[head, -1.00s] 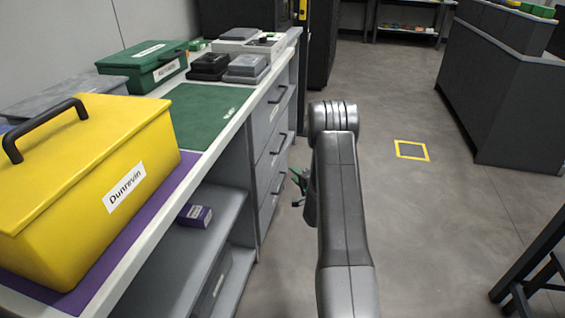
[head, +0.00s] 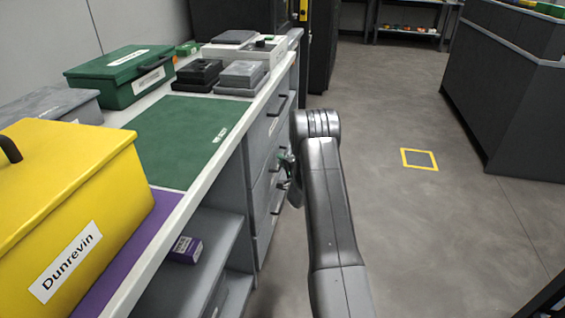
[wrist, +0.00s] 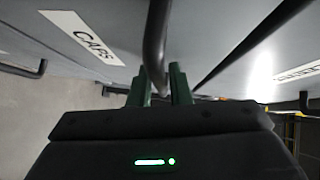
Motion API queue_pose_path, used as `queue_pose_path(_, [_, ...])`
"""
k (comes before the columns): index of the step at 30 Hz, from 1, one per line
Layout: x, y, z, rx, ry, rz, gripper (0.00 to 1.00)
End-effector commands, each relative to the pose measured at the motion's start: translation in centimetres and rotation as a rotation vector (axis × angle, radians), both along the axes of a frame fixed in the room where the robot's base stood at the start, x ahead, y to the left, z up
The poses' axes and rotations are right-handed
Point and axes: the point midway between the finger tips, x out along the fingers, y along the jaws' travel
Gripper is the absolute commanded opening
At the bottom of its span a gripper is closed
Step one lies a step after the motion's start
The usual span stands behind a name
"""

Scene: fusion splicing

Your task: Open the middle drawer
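The grey drawer unit (head: 262,190) is under the bench, with its drawers stacked and looking shut in the head view. My gripper (head: 287,168) is at the front of the middle drawer, partly hidden by my arm. In the wrist view its two green fingers (wrist: 160,88) stand apart, one on each side of a dark bar handle (wrist: 156,45). The handle's lower end reaches between the fingers; I see no clear grip on it. A drawer front with a white "CAPS" label (wrist: 82,38) is to the left of the handle.
On the bench are a yellow box (head: 60,200), a green box (head: 120,80), a green mat (head: 180,135) and small dark cases (head: 200,72). A purple carton (head: 186,249) sits on the shelf below. The floor (head: 400,230) to the right is free.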

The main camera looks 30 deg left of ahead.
Motion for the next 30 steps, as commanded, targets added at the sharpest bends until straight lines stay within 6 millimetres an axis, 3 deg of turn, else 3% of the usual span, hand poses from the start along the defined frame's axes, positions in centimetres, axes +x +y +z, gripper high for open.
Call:
queue_pose_path(3, [0.0,0.0,0.0,0.000,0.000,0.000,0.00])
queue_pose_path(11, [0.0,-0.2,0.0,0.000,0.000,0.000,0.00])
queue_pose_path(16, [0.4,-1.6,0.0,0.000,0.001,-0.002,0.00])
queue_pose_path(23, [1.5,-6.1,0.0,-0.001,0.002,-0.006,0.00])
queue_pose_path(30, [3.0,-12.6,0.0,-0.001,0.003,-0.007,0.00])
